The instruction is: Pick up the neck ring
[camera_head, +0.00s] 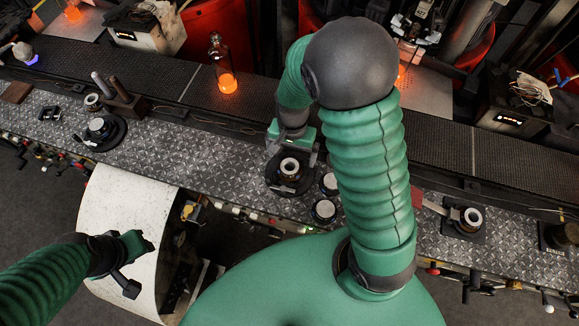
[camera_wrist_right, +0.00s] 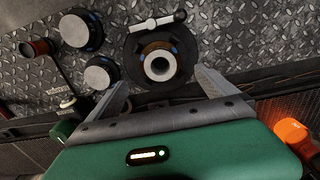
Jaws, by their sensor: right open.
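A pale metal neck ring (camera_head: 290,167) sits upright in a round black holder (camera_head: 277,186) on the diamond-plate bench. It also shows in the right wrist view (camera_wrist_right: 158,66), with its bore facing the camera. My right gripper (camera_head: 293,150) is over the back side of this holder. In the right wrist view the two fingers of the right gripper (camera_wrist_right: 162,90) stand wide apart, one on each side of the ring, with nothing held. My left gripper (camera_head: 130,265) hangs low at the left, in front of the white curved panel and away from the bench; its jaw gap is unclear.
Two round black pieces with grey tops (camera_head: 324,210) lie close right of the holder. Another ring (camera_head: 471,217) stands in a holder farther right. A glowing bottle (camera_head: 226,78) stands on the dark conveyor behind. Bare plate lies left of the holder.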

